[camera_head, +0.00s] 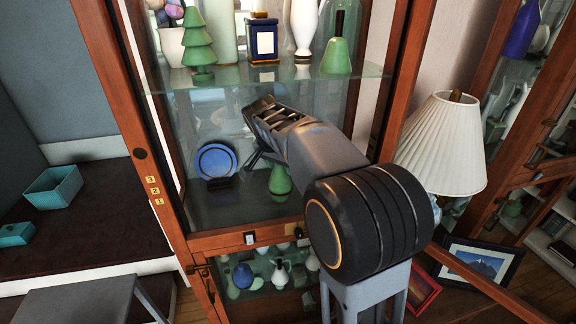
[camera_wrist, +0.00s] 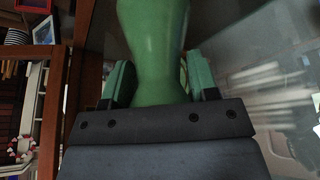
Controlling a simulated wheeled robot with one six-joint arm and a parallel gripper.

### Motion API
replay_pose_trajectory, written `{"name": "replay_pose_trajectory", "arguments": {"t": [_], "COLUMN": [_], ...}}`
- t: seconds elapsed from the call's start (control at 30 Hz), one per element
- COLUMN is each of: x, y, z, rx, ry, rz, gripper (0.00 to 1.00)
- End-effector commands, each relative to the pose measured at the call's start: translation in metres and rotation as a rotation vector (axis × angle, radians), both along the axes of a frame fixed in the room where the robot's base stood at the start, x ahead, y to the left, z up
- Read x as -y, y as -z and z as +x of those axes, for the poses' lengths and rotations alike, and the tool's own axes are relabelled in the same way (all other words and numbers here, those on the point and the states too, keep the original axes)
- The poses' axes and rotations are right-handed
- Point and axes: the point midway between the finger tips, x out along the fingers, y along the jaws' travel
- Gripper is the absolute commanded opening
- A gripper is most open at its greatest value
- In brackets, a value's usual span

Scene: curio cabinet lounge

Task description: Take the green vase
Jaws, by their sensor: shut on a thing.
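The green vase (camera_head: 280,180) stands in the cabinet's lower glass compartment, to the right of a blue plate. My arm covers part of it in the head view. In the wrist view the green vase (camera_wrist: 152,45) fills the upper middle, with its narrow part between my two fingers. My gripper (camera_wrist: 152,82) is shut on the vase. In the head view my gripper (camera_head: 262,158) reaches into the compartment from the right, and its fingertips are partly hidden.
The blue plate (camera_head: 217,161) stands close to the left of the vase. A white lamp (camera_head: 443,145) stands right of the cabinet frame.

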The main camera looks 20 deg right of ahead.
Motion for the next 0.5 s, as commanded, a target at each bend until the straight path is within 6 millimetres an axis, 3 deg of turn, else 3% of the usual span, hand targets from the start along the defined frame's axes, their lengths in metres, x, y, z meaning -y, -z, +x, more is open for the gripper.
{"name": "replay_pose_trajectory", "arguments": {"t": [0.3, 0.5], "x": [-0.069, -0.099], "y": [0.002, 0.001], "z": [-0.045, -0.066], "rx": [0.003, 0.001], "ry": [-0.007, -0.004], "rz": [0.0, 0.0], "gripper": [0.09, 0.09]}}
